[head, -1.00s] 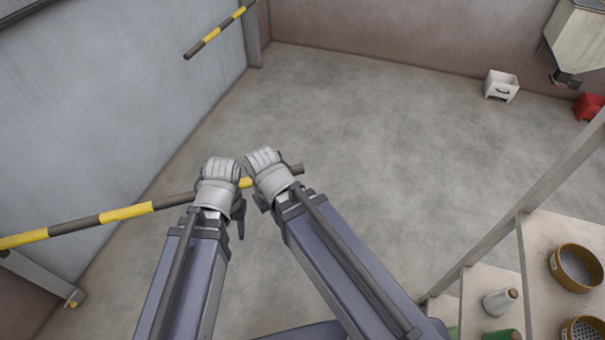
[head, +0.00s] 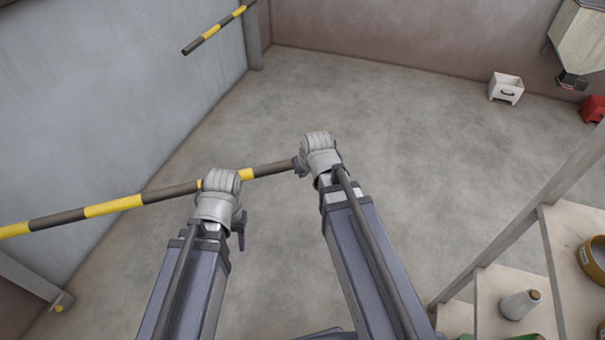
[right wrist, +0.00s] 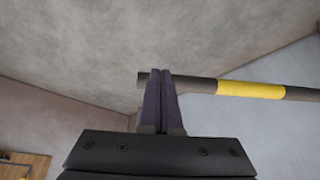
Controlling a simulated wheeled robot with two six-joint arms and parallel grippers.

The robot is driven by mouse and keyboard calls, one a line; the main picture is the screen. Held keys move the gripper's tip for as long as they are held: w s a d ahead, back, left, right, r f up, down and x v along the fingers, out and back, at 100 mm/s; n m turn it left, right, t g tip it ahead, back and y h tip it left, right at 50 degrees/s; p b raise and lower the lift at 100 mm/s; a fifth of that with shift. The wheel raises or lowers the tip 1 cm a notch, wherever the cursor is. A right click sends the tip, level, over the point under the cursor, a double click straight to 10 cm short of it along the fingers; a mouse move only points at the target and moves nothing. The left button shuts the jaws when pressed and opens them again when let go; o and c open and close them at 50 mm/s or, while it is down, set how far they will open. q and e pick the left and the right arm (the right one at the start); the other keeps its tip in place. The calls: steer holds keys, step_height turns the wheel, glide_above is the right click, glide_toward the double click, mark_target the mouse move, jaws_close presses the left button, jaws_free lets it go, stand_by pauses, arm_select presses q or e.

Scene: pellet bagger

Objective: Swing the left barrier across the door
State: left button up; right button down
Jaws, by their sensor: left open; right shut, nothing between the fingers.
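The left barrier (head: 112,206) is a black-and-yellow striped bar. In the head view it runs from the left edge up to the right, in front of the blue-grey door panel (head: 110,105). My left gripper (head: 242,225) is open; its wrist covers part of the bar, and I cannot tell whether it touches. My right gripper (head: 299,168) is shut and empty at the bar's free end. In the right wrist view, the shut fingers (right wrist: 160,75) overlap the bar's dark end (right wrist: 190,84); contact is unclear.
A second striped bar (head: 213,33) stands out by the far post (head: 252,40). A white bin (head: 505,88) and a red bin (head: 594,109) are at the back right. Shelves with a railing (head: 520,230) are at the lower right. The middle floor is clear.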

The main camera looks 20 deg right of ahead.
steer(key=w+f+b, duration=0.6)
steer(key=w+f, duration=0.1)
steer(key=shift+w+a, duration=0.2)
steer(key=shift+w, duration=0.2)
